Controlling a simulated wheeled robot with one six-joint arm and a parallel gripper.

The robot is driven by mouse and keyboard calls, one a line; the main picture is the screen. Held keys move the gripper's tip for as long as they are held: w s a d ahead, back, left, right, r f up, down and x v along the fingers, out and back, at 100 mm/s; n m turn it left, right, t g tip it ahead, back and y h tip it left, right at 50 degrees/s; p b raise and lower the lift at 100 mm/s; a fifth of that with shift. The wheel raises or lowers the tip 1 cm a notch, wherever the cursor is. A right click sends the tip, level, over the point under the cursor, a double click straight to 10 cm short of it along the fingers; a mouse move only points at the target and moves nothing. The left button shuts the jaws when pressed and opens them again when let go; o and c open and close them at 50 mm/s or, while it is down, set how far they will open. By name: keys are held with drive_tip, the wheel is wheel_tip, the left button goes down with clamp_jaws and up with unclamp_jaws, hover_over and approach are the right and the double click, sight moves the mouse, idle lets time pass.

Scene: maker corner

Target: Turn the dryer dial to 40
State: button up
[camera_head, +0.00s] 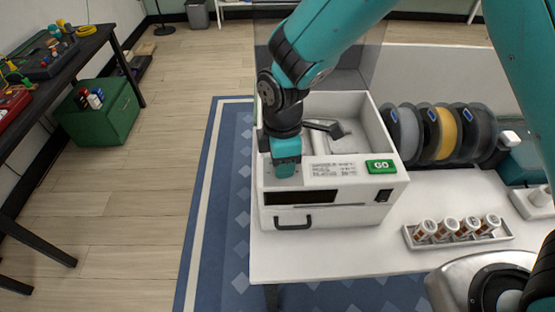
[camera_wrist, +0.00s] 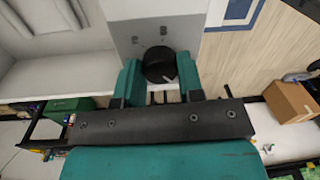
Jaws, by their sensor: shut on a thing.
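The dryer (camera_head: 335,210) is a white box with an open top bay, a dark display strip, a front handle and a green GO button (camera_head: 381,167). It stands at the left end of the white table. My gripper (camera_head: 286,170) points down at the left part of the dryer's top panel and hides the dial in the head view. In the wrist view, the round black dial (camera_wrist: 159,66) sits between the two teal fingers of my gripper (camera_wrist: 160,78), which are shut on it. Faint marks show on the panel beyond the dial. The dial's setting cannot be read.
Filament spools (camera_head: 440,132) stand right of the dryer. A tray (camera_head: 459,238) of small orange-and-white bottles lies at the front right. A dark workbench (camera_head: 60,80) and a green box (camera_head: 105,112) are at the left. Open floor lies between the bench and the table.

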drive_tip(key=shift+w+r, duration=0.1)
drive_tip(key=shift+w, duration=0.05)
drive_tip(key=o, duration=0.9)
drive_tip(key=shift+c, duration=0.2)
drive_tip(key=shift+o, duration=0.3)
wheel_tip(320, 180, up, 17)
drive_tip(key=b, duration=0.2)
drive_tip(key=shift+w+r, duration=0.2)
drive_tip(key=shift+w, duration=0.2)
